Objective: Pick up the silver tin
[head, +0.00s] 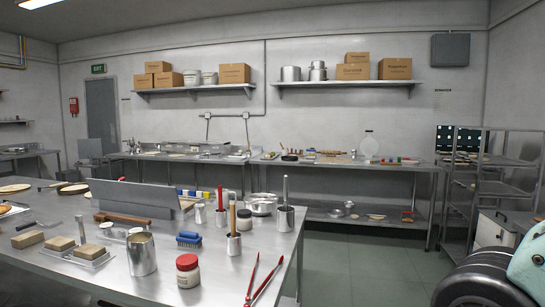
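A plain silver tin (142,256), an upright cylinder, stands on the steel table at the lower left of the head view. Its rim faces up and its inside cannot be made out clearly. Two smaller metal cups also stand on the table: one (234,246) holds a wooden-handled tool, the other (285,220) a grey-handled tool. My gripper is not in view, and nothing is seen touching the tin.
A blue brush (189,239) lies behind. Open floor (365,265) lies right of the table.

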